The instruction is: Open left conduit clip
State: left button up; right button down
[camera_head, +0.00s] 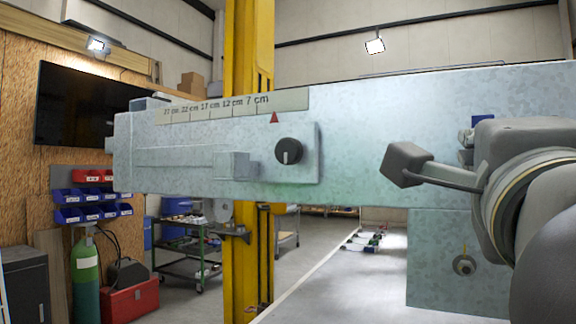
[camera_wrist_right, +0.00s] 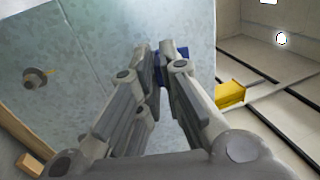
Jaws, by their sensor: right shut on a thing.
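A small blue clip (camera_head: 483,121) sits on the grey metal frame beam (camera_head: 350,120) near its right end, partly hidden behind my right gripper. My right gripper (camera_head: 466,146) comes in from the right and reaches to the beam's face. In the right wrist view the fingertips (camera_wrist_right: 165,50) of this gripper are close together, with the blue clip (camera_wrist_right: 157,68) between and behind them. The fingers cover most of the clip, so its open or closed state cannot be told. My left gripper is not in view.
The beam carries a centimetre scale (camera_head: 232,106), a black knob (camera_head: 288,151) and a sliding block (camera_head: 234,165). A plate with a bolt (camera_head: 464,265) hangs below. A yellow post (camera_head: 249,265) stands behind. Shelves, bins and a cart are far back left.

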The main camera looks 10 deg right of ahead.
dwell(0.3)
jog(key=c, duration=1.6)
grip_release()
jog(key=shift+d, duration=0.1)
notch_tip(320, 180, up, 10)
